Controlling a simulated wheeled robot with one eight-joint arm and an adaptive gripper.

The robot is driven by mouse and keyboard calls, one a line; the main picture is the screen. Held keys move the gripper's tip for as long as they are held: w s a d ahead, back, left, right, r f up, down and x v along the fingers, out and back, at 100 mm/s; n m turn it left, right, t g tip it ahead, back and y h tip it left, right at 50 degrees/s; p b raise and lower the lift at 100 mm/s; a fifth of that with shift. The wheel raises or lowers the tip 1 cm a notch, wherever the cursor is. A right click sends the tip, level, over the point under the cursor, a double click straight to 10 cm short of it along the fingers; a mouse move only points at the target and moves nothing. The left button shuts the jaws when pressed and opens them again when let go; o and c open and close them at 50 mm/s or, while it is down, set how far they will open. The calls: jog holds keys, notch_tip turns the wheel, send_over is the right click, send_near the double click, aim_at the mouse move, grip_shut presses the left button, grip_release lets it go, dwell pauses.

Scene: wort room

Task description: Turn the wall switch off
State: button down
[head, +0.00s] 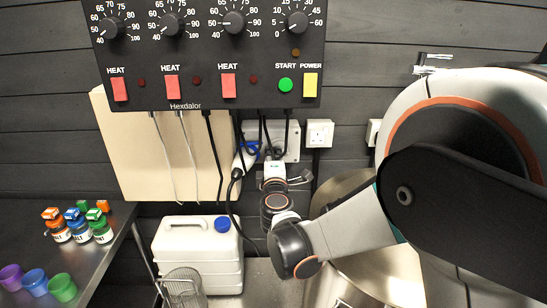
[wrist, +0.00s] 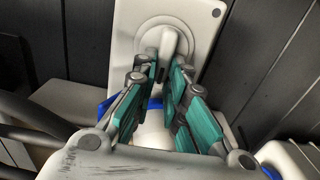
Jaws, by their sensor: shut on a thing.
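The wall switch (wrist: 200,17) is a pale grey box on the dark wall, with a round boss and a raised grey knob (wrist: 171,42) on its face. In the head view its box (head: 291,140) shows below the control panel, partly hidden by my gripper (head: 273,160) and by cables. In the wrist view my gripper (wrist: 168,62) has its teal-padded fingers on either side of the knob, closed on it. The inner ends of the fingers hide part of the knob. I cannot read any on or off marking.
A black control panel (head: 210,93) with dials hangs above, its cables running down near the switch. A white socket (head: 319,134) is to the right. Below stand a white jerrycan (head: 197,250) and a wire basket (head: 183,285). Small jars and cups stand on the left counter (head: 110,235).

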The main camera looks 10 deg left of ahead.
jog(key=c, duration=1.6)
grip_release()
jog(key=v, duration=1.2)
jog(key=shift+s+f, duration=0.1)
jog(key=shift+s, duration=0.05)
